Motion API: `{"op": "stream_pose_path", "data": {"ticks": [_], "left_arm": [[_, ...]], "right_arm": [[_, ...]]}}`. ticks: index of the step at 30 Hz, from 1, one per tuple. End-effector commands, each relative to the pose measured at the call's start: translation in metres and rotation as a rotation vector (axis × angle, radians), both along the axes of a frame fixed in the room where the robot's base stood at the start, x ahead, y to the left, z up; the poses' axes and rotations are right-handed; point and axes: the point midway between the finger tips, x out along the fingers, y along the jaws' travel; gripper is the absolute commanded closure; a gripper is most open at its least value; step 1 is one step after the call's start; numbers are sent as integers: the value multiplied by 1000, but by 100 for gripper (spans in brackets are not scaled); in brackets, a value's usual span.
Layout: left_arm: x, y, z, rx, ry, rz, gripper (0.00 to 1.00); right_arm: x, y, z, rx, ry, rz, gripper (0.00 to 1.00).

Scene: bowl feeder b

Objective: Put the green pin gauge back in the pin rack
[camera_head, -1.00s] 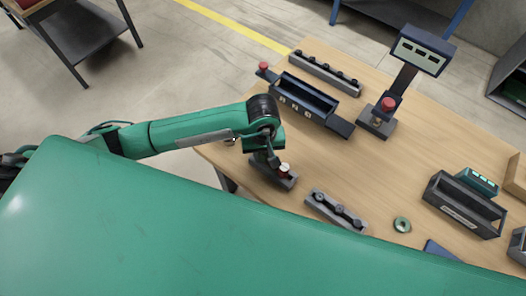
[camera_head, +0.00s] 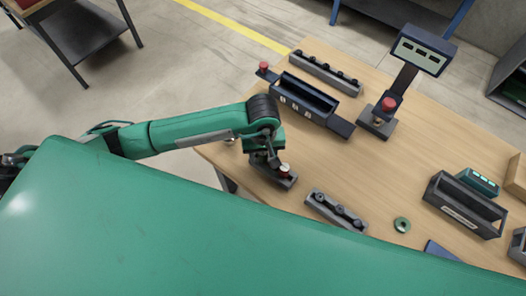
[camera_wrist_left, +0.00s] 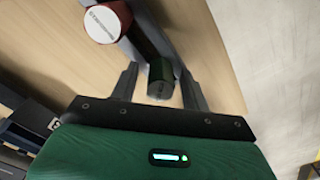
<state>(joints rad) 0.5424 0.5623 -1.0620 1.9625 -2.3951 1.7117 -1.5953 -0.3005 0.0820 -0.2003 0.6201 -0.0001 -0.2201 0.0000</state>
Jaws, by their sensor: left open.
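A dark green cylinder, which looks like the green pin gauge (camera_wrist_left: 160,78), stands between the fingers of my left gripper (camera_wrist_left: 159,92) in the left wrist view. The fingers are open, with a gap on both sides of it. It is at the end of a dark grey block (camera_wrist_left: 147,36), likely the pin rack, which also shows under the gripper in the head view (camera_head: 290,183). I cannot tell whether the gauge is seated in the block. A red cylinder with a pale lettered top (camera_wrist_left: 100,23) stands on the same block. My right gripper is not in view.
On the wooden table (camera_head: 375,185) are a grey bar with black knobs (camera_head: 336,209), a green ring (camera_head: 402,224), a dark bin (camera_head: 302,97), a display on a post (camera_head: 423,50) and a dark open box (camera_head: 463,205). The table's middle is clear.

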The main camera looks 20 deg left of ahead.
Motion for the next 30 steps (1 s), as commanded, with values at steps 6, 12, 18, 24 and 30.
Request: {"op": "stream_pose_path", "data": {"ticks": [6, 12, 18, 24, 30], "left_arm": [[2, 0, 35, -2, -8, -3, 53], [1, 0, 73, -2, -6, -3, 53], [0, 0, 104, -1, -4, -2, 53], [0, 0, 121, 0, -1, -1, 53], [0, 0, 124, 0, 0, 0, 53]], "right_arm": [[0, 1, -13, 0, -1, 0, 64], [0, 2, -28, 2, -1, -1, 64], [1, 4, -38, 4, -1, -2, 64], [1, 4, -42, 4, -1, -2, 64], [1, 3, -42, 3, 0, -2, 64]]}}
